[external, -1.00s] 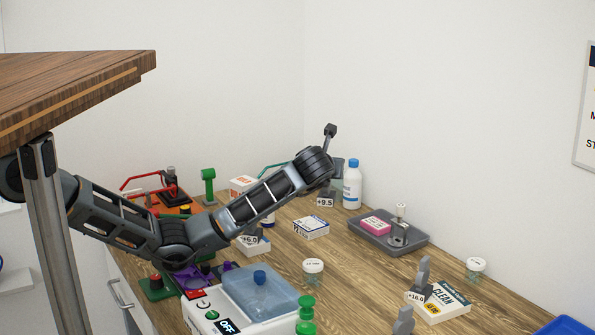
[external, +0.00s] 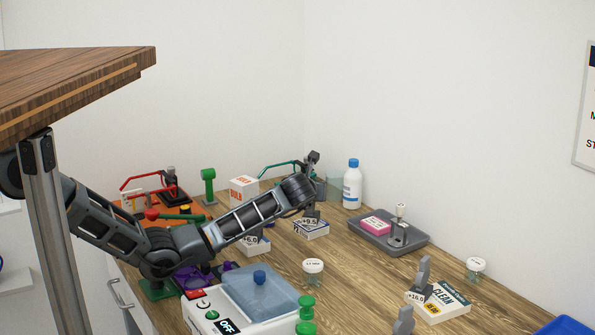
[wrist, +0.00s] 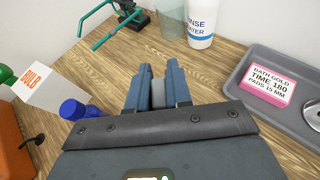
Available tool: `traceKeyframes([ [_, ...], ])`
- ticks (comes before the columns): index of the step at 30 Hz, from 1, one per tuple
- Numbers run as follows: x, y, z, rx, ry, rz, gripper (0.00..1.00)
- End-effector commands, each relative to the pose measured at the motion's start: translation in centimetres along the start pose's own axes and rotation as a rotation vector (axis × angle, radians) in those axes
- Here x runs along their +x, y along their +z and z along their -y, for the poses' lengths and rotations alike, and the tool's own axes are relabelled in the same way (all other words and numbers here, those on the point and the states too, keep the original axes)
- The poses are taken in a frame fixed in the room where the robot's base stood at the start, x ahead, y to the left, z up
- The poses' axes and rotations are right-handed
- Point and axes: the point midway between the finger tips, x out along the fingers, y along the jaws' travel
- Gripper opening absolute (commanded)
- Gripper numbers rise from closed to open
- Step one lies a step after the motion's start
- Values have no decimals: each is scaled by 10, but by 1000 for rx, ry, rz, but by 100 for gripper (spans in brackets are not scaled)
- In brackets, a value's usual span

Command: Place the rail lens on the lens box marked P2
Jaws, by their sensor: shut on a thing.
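The rail lens (external: 309,220), a small dark grey piece with a white +9.5 tag, shows below the end of my arm in the external view. A grey part of it (wrist: 158,94) shows between the fingers in the wrist view. My gripper (wrist: 160,78) is shut on it. A white lens box (external: 322,232) lies directly under the lens; its P mark is partly covered and too small to read fully. The lens is on or just above this box; I cannot tell if they touch. The box is hidden in the wrist view.
A grey tray (external: 377,239) with a pink box (external: 376,226) lies to the right. A white bottle (external: 352,184) and a clear beaker (wrist: 172,18) stand behind.

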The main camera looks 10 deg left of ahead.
Motion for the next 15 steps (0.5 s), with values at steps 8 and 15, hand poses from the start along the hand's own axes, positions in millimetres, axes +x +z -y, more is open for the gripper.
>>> traceKeyframes([
  [8,0,0,0,-1,0,2,0],
  [15,1,-2,0,-1,0,1,33],
])
